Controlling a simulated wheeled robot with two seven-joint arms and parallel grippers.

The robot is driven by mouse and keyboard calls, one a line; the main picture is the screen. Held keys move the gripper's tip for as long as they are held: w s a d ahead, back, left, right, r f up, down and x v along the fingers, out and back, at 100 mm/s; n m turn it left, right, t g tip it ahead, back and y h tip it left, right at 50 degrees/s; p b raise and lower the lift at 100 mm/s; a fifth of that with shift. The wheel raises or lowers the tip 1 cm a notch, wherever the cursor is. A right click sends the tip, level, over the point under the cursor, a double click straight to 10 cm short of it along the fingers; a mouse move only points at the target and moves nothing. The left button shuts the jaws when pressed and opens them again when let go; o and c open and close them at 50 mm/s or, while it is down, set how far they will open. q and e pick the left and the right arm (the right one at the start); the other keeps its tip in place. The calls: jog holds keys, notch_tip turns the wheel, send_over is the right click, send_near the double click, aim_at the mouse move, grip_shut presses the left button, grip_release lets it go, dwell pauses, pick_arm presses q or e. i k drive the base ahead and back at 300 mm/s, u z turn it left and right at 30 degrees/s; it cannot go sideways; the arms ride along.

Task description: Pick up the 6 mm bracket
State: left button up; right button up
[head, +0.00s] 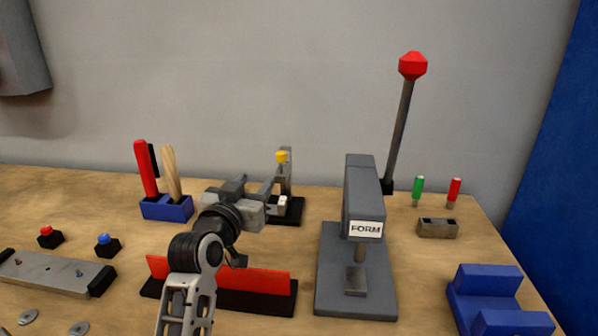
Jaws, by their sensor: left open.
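My left gripper (258,196) reaches in over the bench from the bottom, and its jaws are apart. Its fingers point away toward a small black-based fixture (294,212) with an upright grey post and a yellow knob. A small pale piece (283,201) shows at that fixture, right by the fingertips. It may be the 6 mm bracket, but its marking is too small to read. I cannot tell whether the fingers touch it. My gripper and arm hide part of the fixture's left side. My right gripper is not in view.
A grey press marked FORM (362,190), with a red-knobbed lever (404,110), stands right of my gripper. A red bar on a black base (250,284) lies behind my forearm. A blue tool holder (167,208) is left; a blue block (490,290) is front right.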

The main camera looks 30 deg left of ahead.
aim_at(279, 211)
jog(key=k, duration=1)
